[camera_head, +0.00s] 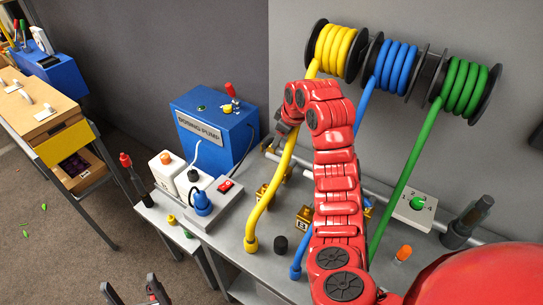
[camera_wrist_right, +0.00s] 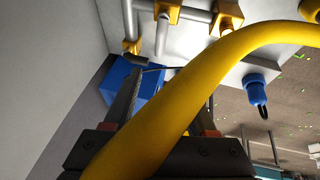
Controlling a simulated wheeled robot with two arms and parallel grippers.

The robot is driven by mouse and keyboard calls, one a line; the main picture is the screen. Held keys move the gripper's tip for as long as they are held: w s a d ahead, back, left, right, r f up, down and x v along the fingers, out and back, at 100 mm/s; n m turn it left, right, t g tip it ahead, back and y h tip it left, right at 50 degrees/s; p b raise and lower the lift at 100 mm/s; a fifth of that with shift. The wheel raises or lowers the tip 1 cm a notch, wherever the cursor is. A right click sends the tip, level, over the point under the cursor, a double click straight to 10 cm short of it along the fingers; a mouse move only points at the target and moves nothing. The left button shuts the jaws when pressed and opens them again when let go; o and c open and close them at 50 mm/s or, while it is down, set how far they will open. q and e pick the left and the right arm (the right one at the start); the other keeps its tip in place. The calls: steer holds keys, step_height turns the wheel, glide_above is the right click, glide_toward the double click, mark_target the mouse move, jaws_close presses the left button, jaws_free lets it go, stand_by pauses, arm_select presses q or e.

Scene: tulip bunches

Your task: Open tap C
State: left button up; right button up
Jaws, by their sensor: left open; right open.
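Brass tap blocks stand along a pipe on the bench; the block marked B (camera_head: 303,224) is readable, and another block (camera_head: 263,193) is to its left. I cannot make out a C label; my right arm hides part of the row. Brass blocks (camera_wrist_right: 168,12) also show at the top of the right wrist view. My right gripper (camera_head: 283,132) is open beside the upper yellow hose (camera_head: 275,180), partly hidden by its arm. In the wrist view the hose crosses in front of its fingers. My left gripper (camera_head: 143,291) is open and empty at the bottom edge.
Yellow, blue and green hose reels (camera_head: 398,65) hang on the wall. A blue dosing pump (camera_head: 213,135), white bottles (camera_head: 168,170) and a grey unit with a red switch (camera_head: 225,186) stand left. A numbered dial (camera_head: 416,204) and grey fitting (camera_head: 466,222) stand right.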

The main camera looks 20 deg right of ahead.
steer(key=b, duration=0.7)
glide_above(271, 155)
steer(key=s, duration=0.3)
step_height(271, 155, down, 7)
steer(key=shift+w+d+f+p, duration=0.2)
steer(key=shift+w+p, duration=0.2)
steer(key=shift+p, duration=0.6)
steer(key=x, duration=0.2)
steer(key=shift+w+f+p, duration=0.2)
steer(key=shift+f+p, duration=0.1)
steer(key=shift+p, duration=0.05)
steer(key=shift+w+f, duration=0.3)
steer(key=shift+f, duration=0.4)
jaws_close()
